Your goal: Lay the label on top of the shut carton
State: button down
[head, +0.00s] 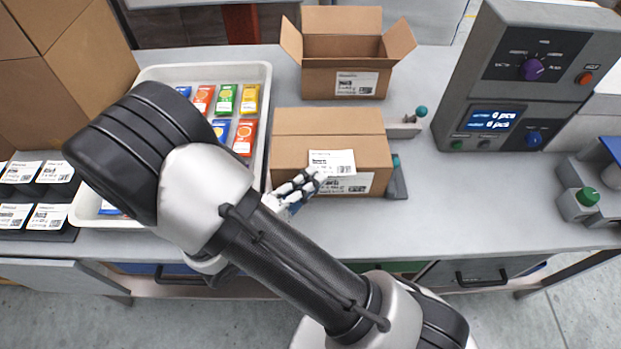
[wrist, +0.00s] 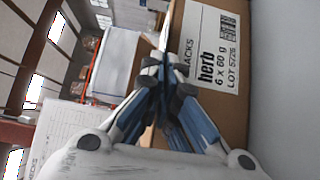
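The shut carton (head: 300,149) is a brown box in the middle of the bench, with a printed white panel on its front face. That panel (wrist: 212,45) reads "herb 6 x 60 g" in the wrist view. My gripper (head: 315,176) is at the carton's front top edge, its fingers pinched together around the near edge of a white label (head: 333,161). The label extends over the front part of the carton's top. In the wrist view my gripper (wrist: 165,78) shows closed fingertips, with the label (wrist: 164,30) nearly edge-on. Whether the label touches the carton is unclear.
An open carton (head: 340,48) stands behind. A white tray (head: 262,75) of coloured packets is at left, beside label stacks (head: 50,172). A weigher console (head: 508,90) stands right. A small fixture (head: 397,180) is against the carton's right side. Bench space front right is clear.

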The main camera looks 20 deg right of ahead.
jog(key=c, duration=2.3)
grip_release()
jog(key=o, duration=0.6)
jog(key=v, duration=1.2)
